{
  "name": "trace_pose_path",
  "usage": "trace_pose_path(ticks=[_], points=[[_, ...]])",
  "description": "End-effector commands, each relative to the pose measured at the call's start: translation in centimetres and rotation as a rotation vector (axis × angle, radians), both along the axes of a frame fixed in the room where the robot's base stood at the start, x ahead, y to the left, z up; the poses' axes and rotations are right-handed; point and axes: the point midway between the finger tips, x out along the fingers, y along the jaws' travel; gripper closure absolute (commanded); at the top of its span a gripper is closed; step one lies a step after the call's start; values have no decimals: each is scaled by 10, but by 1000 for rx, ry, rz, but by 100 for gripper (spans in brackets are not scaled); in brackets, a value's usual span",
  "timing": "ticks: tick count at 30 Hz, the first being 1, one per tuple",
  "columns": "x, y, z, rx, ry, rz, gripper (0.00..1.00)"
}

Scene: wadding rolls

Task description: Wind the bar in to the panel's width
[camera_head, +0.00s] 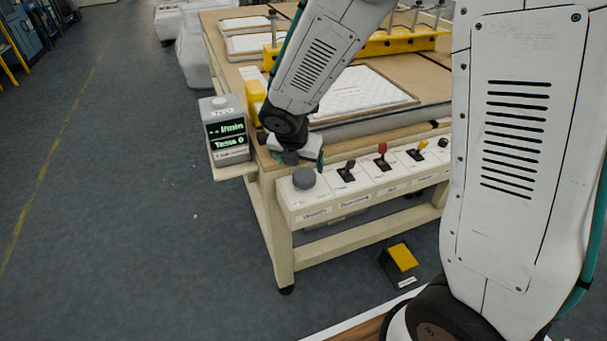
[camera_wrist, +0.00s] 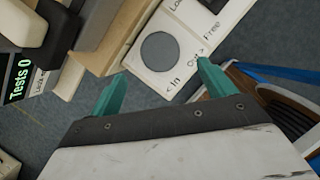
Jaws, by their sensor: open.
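A grey round knob (camera_head: 303,178) sits at the left end of the bench's front control strip. In the wrist view the knob (camera_wrist: 160,52) lies just beyond and between my teal fingertips, beside the labels "In", "Out" and "Free". My gripper (camera_wrist: 162,68) is open and empty. In the head view my gripper (camera_head: 304,160) is just above and behind the knob; whether it touches is unclear. A white quilted panel (camera_head: 365,92) in a wooden frame lies on the bench. A yellow bar (camera_head: 385,46) with upright posts spans behind it. My arm hides part of both.
Black, red and yellow levers (camera_head: 382,160) stand right of the knob. A grey display box (camera_head: 225,130) reading "Tests 0" sits on a shelf at the bench's left corner. A yellow pedal (camera_head: 402,257) is on the floor. Floor to the left is clear.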

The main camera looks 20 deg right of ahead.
Motion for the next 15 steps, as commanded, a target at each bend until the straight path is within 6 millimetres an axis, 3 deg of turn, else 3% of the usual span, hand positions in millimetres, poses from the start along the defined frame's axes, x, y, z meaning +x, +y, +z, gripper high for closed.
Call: trace_pose_path(ticks=[15], points=[[20, -17, -65, -3, 3, 5, 18]])
